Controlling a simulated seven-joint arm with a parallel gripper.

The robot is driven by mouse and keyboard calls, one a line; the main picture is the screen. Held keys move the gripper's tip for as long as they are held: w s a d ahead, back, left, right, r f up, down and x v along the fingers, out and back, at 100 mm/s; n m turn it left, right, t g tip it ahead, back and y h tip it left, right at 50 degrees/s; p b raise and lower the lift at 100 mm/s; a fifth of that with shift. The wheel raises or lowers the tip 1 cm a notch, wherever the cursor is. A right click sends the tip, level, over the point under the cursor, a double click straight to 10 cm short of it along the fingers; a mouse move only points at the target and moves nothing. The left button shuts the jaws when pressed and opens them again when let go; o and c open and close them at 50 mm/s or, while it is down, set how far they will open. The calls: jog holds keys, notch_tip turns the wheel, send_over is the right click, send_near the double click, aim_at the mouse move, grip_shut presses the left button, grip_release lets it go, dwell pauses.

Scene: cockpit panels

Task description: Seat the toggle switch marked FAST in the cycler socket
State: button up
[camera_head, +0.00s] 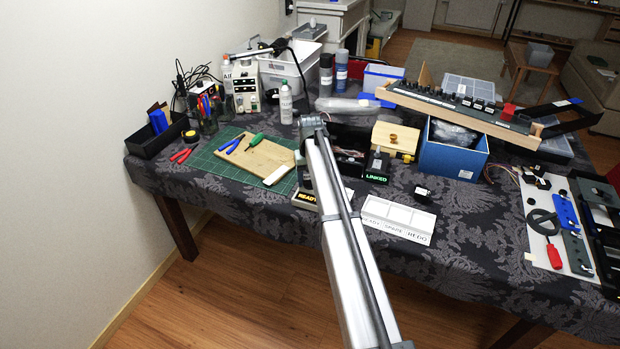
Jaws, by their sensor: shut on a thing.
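My gripper (303,180) is largely hidden behind my own arm, at the front middle of the table; only a grey part shows to the left of the arm link. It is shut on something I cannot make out. A small black piece with a white mark (422,194), perhaps a switch, stands behind the white labelled tray (371,215). A black unit with a green LINKED display (376,169) stands right of my arm. A box with a yellow READY label (305,199) is partly covered by my arm. I cannot make out the cycler socket or any FAST marking.
A green cutting mat (207,161) with a wooden board (262,160) and tools lies left. A white board with parts (537,212) lies at far right. Some patterned cloth is clear at front right.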

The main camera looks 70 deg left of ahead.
jog(key=o, duration=1.4)
jog(key=shift+r, duration=0.15)
jog(key=shift+r, duration=3.4)
